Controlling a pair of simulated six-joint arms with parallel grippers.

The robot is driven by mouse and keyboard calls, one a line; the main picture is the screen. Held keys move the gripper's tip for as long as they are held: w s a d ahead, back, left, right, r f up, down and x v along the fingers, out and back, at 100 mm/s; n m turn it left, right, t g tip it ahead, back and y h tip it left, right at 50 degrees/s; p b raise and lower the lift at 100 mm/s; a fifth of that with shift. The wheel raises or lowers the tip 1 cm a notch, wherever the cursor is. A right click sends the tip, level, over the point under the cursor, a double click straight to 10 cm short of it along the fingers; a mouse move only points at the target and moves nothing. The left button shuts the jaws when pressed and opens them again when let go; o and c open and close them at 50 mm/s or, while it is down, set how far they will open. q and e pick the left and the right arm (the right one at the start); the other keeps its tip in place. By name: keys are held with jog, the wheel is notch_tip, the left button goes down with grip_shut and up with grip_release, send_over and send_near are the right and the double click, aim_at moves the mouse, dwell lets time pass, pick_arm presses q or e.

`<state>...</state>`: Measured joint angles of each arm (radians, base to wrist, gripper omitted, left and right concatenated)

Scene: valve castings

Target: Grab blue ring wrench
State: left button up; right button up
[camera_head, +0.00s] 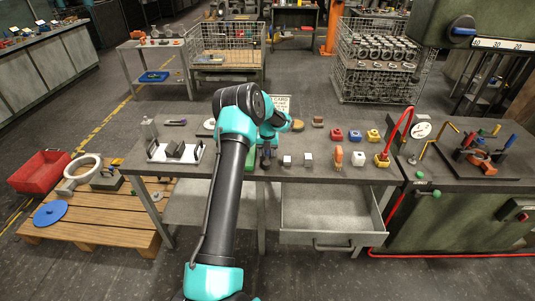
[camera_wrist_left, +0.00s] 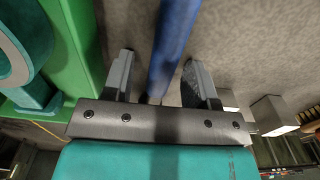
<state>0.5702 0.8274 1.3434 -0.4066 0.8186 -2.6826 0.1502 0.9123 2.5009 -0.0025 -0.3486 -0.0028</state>
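My left gripper (camera_head: 265,163) is low over the middle workbench in the head view, partly hidden by my own arm. In the left wrist view, its two fingers (camera_wrist_left: 160,88) are spread apart. A long blue bar (camera_wrist_left: 175,40), which looks like the handle of the blue ring wrench, runs between them with a gap on each side. Its ring end is not visible. In the head view I cannot make out the wrench behind my arm. My right gripper is in neither view.
A green object (camera_wrist_left: 75,50) lies close left of the fingers in the wrist view. Small grey blocks (camera_head: 308,159) sit to the right on the bench (camera_head: 340,176). A red hooked rod (camera_head: 400,130) rises farther right. An open drawer (camera_head: 325,212) juts out below.

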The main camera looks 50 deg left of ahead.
pick_arm(q)
grip_shut()
jog(key=shift+r, duration=0.1)
dwell(0.4)
jog(key=shift+r, duration=1.45)
jog(key=shift+d+r, duration=0.1)
jog(key=shift+r, duration=0.25)
jog(key=s+d+r, duration=0.1)
jog(key=s+d, duration=0.9)
jog(key=d, duration=0.1)
jog(key=shift+s+d+r, duration=0.15)
jog(key=shift+s+d, duration=0.1)
jog(key=shift+d, duration=0.15)
